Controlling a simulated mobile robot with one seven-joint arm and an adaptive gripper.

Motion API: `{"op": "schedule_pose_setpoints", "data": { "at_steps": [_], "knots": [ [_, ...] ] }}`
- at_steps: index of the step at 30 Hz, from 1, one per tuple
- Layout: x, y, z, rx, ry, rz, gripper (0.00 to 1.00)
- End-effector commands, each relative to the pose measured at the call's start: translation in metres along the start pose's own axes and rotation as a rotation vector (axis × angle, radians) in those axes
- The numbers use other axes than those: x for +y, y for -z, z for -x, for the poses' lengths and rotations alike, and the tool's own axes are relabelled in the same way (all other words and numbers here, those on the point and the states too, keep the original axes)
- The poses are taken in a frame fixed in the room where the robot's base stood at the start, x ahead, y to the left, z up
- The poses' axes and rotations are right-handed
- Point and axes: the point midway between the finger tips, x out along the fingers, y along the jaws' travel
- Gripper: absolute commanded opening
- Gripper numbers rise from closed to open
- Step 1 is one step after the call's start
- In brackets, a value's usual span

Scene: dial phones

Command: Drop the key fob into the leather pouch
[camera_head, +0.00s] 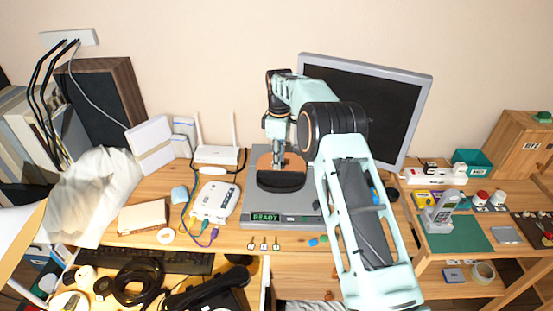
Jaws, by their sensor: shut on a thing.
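The leather pouch (281,182), with a brown upper part and a dark front, sits on a grey stand with a green READY display (265,217). My gripper (279,164) points down at the pouch's brown upper part, near the back of the pouch. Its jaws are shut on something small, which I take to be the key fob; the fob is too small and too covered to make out. I cannot tell whether the fingertips are above the pouch mouth or inside it.
A monitor (400,105) stands behind my arm to the right. A white router (217,155) and a white box with cables (214,201) are left of the stand. Small items lie along the desk's front edge. A phone (440,210) stands on a green mat (460,238) at right.

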Motion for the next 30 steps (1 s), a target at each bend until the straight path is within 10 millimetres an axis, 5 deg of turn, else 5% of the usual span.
{"op": "schedule_pose_setpoints", "data": {
  "at_steps": [7, 19, 30],
  "knots": [
    [0.019, -0.002, -0.009, -0.007, -0.003, -0.002, 0.11],
    [0.024, -0.004, -0.021, -0.010, -0.003, -0.002, 0.11],
    [0.023, -0.004, -0.058, -0.010, -0.002, -0.002, 0.11]
  ]
}}
